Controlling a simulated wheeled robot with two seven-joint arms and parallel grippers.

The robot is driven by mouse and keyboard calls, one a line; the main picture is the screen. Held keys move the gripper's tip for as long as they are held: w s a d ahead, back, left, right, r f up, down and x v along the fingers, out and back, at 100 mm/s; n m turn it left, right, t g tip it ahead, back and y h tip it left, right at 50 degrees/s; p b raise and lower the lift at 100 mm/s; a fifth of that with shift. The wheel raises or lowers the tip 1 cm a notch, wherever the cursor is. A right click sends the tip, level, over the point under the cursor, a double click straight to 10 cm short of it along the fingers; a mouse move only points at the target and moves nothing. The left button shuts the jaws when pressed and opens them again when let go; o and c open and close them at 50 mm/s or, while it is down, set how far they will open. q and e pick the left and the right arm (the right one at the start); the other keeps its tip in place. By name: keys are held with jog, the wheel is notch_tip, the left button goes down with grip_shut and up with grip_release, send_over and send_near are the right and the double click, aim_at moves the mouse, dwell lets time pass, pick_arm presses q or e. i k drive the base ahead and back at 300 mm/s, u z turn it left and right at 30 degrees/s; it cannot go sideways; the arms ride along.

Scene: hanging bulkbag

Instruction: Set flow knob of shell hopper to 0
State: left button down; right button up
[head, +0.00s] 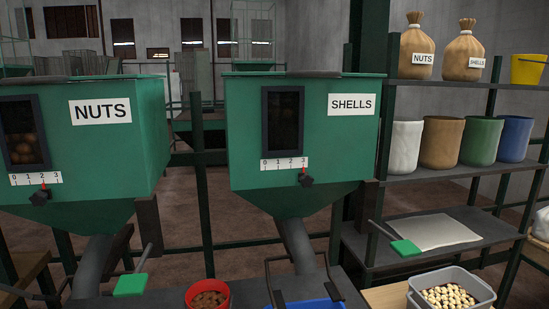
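The shell hopper (245,130) is a green box with a SHELLS label (351,104) and a dark window (283,118), standing right of centre in the head view. Its black flow knob (305,180) sits under the right end of a white scale (284,164) marked 0 to 3. The red pointer above the knob is at 3. Neither of my grippers shows in the head view, and nothing touches the knob.
The nuts hopper (107,150) stands to the left, its knob (39,198) near 2. Below are a red bucket (208,296), a blue container (305,304) and a grey bin (452,290) of pale pieces. A shelf (440,171) with sacks and bins stands right. The space before the shell knob looks clear.

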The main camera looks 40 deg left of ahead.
aim_at(307, 181)
jog(key=u, duration=1.05)
jog(key=i, duration=0.25)
jog(key=u, duration=0.35)
